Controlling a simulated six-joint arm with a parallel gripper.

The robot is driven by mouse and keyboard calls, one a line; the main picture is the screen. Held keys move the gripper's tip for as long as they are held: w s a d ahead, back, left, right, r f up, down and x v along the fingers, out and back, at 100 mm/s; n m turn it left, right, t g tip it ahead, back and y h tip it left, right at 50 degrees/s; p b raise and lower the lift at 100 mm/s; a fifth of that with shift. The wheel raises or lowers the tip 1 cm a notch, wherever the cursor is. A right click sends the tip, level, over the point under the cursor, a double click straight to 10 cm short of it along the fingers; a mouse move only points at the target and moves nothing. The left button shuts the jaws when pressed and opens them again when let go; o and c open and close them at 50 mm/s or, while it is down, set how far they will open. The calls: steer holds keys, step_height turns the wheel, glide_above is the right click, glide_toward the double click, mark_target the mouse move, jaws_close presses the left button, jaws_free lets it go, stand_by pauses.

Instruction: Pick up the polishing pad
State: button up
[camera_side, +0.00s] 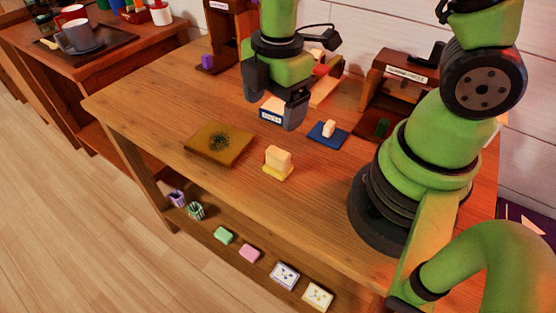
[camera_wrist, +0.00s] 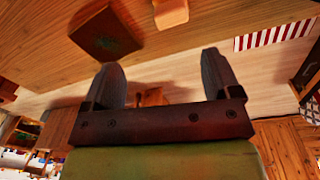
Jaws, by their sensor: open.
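A cream block on a yellow base (camera_side: 278,162) stands on the wooden table, near its front edge. A blue pad (camera_side: 320,139) with a small cream block on top lies farther back. I cannot tell for certain which of these two is the polishing pad. My gripper (camera_side: 275,98) is open and empty, above the table and behind the cream and yellow block. Its two fingers also show in the wrist view (camera_wrist: 163,80), apart with nothing held between them. A cream-orange block (camera_wrist: 171,12) shows at the top of the wrist view.
A brown-olive square mat with a dark centre (camera_side: 205,150) lies left of the block. A dark wooden holder (camera_side: 395,85) stands at the back right. Small items lie on the lower shelf.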

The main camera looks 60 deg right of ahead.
mark_target(278, 152)
steer(key=f+n, duration=0.1)
steer(key=f, duration=0.2)
steer(key=f+n, duration=0.1)
steer(key=f, duration=0.2)
steer(key=shift+s+f+g, duration=0.2)
steer(key=shift+f+g, duration=0.15)
steer(key=shift+g, duration=0.05)
steer(key=f, duration=0.5)
steer(key=shift+s+a, duration=0.1)
steer(key=shift+s, duration=0.25)
steer(key=shift+f, duration=0.6)
steer(key=c, duration=1)
